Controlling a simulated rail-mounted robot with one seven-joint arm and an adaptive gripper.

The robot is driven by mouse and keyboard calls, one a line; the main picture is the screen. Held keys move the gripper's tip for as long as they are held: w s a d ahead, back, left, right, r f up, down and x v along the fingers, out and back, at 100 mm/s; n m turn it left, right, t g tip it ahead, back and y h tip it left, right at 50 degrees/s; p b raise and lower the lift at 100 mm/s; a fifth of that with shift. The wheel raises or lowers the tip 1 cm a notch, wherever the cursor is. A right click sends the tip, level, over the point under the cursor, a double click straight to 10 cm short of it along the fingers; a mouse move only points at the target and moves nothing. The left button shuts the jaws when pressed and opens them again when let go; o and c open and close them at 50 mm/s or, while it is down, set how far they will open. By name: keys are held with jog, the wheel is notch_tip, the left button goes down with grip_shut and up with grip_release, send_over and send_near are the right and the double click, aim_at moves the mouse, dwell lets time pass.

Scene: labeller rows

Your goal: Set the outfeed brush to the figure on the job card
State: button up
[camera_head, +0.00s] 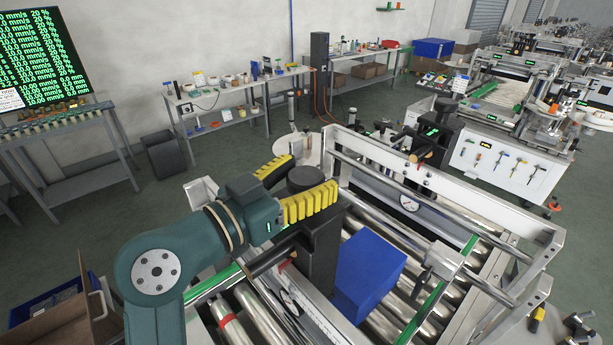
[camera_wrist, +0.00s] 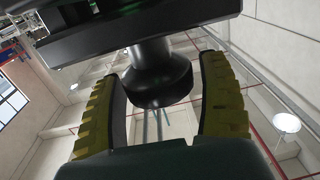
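My gripper (camera_head: 296,184) has yellow ribbed fingers and is open around a dark round knob (camera_head: 306,177) on top of a black post (camera_head: 322,245) on the near side of the roller machine. In the wrist view my gripper (camera_wrist: 160,105) has a finger on each side of the knob (camera_wrist: 158,84), with narrow gaps that look free of contact. I cannot tell which part is the outfeed brush. A screen (camera_head: 38,50) at far left lists green mm/s and % figures. A white card (camera_head: 9,99) below it is too small to read.
A blue box (camera_head: 369,270) sits on the rollers beside the post. A second black head (camera_head: 442,130) with a green readout stands on the far side. Dial gauges (camera_head: 408,202) are on the side rails. Metal bars cross above the rollers. Benches stand along the wall.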

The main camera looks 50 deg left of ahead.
jog(key=shift+o, duration=0.8)
jog(key=s, duration=1.2)
